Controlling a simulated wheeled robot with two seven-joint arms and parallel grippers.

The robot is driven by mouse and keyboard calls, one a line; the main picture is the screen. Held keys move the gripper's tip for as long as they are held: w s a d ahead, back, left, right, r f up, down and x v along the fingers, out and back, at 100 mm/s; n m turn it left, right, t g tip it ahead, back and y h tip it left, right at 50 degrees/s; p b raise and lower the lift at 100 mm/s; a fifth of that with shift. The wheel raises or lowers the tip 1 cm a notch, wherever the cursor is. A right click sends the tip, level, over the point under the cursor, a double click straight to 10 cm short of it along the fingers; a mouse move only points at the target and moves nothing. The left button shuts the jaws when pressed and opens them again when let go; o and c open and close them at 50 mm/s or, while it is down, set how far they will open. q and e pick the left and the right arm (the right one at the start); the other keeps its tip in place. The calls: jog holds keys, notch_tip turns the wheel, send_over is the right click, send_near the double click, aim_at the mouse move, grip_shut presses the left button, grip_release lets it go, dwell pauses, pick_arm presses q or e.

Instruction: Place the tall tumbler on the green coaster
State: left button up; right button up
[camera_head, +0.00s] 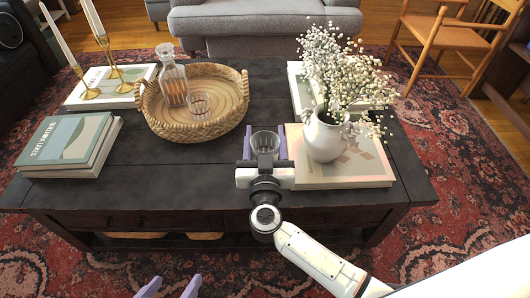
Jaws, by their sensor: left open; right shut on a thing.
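A clear glass tumbler (265,141) is between the purple fingers of my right gripper (264,132), which is shut on it over the front middle of the dark coffee table (150,190). The gripper body hides the lower part of the glass, so I cannot tell whether it touches the table. My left gripper (175,283) is open and empty, low in front of the table, with only its fingertips in view. I see no green coaster; the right gripper and arm cover part of the tabletop.
A wicker tray (235,124) holds a decanter (173,83) and a short glass (199,106). A white vase (325,137) of flowers stands on a book (360,170), close right of my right gripper. Books (68,140) and candlesticks (112,72) are at left. The front left tabletop is clear.

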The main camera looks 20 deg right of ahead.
aim_at(265, 147)
notch_tip(265, 147, down, 3)
jog(key=shift+r+b, duration=0.1)
jog(key=shift+b, duration=0.75)
pick_arm(q)
jog(key=shift+w+d+f+m+g, duration=0.1)
jog(key=shift+d+f+m+g, duration=0.3)
jog(key=shift+d+f, duration=0.3)
pick_arm(e)
jog(key=shift+f, duration=0.35)
jog(key=shift+f, duration=0.2)
jog(key=o, duration=1.2)
jog(key=shift+o, duration=0.2)
